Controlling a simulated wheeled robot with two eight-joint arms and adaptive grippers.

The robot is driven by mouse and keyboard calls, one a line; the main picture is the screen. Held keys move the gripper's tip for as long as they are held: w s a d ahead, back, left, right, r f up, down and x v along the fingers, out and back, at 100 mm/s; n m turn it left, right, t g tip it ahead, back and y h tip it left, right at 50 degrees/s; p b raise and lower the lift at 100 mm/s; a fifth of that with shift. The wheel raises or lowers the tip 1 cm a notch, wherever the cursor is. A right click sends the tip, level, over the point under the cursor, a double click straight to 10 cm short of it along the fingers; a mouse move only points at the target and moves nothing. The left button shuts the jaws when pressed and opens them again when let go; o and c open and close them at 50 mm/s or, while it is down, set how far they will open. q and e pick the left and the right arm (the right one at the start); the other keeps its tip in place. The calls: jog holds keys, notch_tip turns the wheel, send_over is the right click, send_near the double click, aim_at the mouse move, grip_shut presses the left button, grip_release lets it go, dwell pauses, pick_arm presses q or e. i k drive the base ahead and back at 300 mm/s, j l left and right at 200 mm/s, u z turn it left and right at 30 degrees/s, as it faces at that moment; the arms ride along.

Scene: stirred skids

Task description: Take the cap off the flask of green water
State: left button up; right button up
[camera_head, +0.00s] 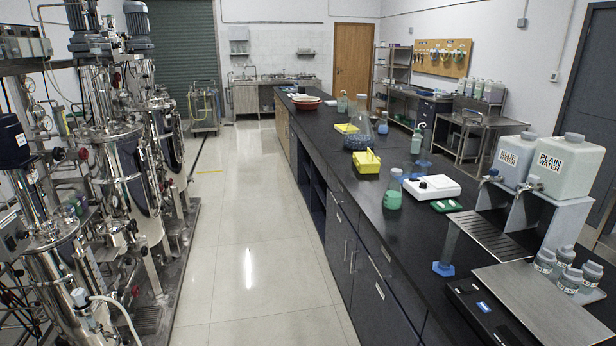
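A small conical flask with green liquid (392,199) stands upright on the black bench, right of centre in the head view. A small pale cap (396,172) appears to sit on its neck; the detail is too small to be sure. Neither of my grippers shows in this view.
A white device (433,188) and a green-and-white pad (445,206) lie right of the flask. A yellow box (367,162) stands behind it. The floor aisle (245,220) left of the bench is clear.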

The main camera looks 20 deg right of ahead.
aim_at(391, 199)
jog(key=i+z, duration=0.4)
jog(key=i, duration=0.2)
jog(key=i+j+z, duration=0.15)
jog(key=i+z, duration=0.3)
jog(key=i+j+z, duration=0.4)
jog(key=i, duration=0.25)
jog(key=i+j+z, duration=0.85)
jog(key=j+z, duration=0.15)
jog(key=z, duration=0.15)
jog(key=i+j+z, duration=0.15)
jog(key=j+z, duration=0.2)
jog(key=i+j+z, duration=0.1)
jog(key=j+z, duration=0.65)
jog(key=j, duration=0.2)
jog(key=j+z, duration=0.4)
jog(key=k+j, duration=0.05)
jog(key=j, duration=0.05)
